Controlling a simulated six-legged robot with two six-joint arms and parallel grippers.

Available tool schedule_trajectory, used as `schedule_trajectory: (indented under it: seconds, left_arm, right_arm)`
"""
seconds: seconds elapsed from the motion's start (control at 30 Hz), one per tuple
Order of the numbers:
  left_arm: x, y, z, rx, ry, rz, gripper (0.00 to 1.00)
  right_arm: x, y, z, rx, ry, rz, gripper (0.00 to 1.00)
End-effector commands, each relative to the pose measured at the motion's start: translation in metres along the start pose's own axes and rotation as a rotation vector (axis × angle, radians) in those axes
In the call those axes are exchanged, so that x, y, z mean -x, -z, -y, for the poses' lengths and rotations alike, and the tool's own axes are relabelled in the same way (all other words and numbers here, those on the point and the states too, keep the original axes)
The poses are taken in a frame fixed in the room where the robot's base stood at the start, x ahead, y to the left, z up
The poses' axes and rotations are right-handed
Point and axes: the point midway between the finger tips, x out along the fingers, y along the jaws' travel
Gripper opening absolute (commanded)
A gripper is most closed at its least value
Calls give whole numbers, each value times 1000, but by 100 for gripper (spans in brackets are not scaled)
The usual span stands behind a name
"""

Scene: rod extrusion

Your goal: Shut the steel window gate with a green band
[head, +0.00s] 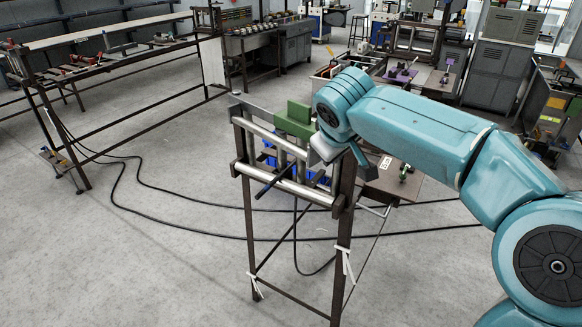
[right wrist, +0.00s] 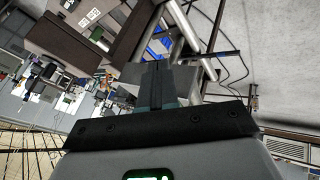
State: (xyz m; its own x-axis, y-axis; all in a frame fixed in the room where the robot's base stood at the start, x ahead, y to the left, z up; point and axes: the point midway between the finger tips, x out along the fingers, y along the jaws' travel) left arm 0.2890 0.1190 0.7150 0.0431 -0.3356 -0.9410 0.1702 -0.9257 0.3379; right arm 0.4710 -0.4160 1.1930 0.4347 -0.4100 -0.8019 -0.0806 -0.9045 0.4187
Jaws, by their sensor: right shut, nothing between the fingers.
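A narrow dark metal stand (head: 341,235) stands in the middle of the head view, with steel cross rails (head: 295,190) near its top. A steel gate piece (head: 262,113) with a green band (head: 294,120) sits along the top of the stand. My right arm reaches in from the right, and its gripper (head: 330,150) is at the stand's top right, close to the green band. Whether it touches is hidden by the wrist. In the right wrist view the right gripper's dark fingers (right wrist: 157,78) are together and empty, near the steel rails (right wrist: 183,28). My left gripper is not visible.
A long workbench (head: 105,38) with tools stands at the back left. Machines and cabinets (head: 505,65) fill the back right. Black cables (head: 180,218) run over the floor around the stand. The floor at front left is clear.

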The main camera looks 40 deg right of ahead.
Motion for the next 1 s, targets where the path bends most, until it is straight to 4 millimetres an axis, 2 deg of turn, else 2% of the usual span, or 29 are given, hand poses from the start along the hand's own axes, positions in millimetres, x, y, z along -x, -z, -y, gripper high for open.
schedule_trajectory:
  seconds: [0.03, 0.1, 0.3, 1.0]
  left_arm:
    - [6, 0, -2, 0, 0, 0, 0]
    - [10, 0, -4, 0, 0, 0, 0]
    - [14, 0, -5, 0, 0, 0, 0]
    - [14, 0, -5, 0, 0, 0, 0]
  right_arm:
    - [-4, -1, -16, 4, 1, -2, 0]
    - [-11, 0, -30, 12, 4, -6, 0]
    - [-23, -2, -50, 17, 3, -10, 0]
    - [-22, -1, -48, 18, 4, -12, 0]
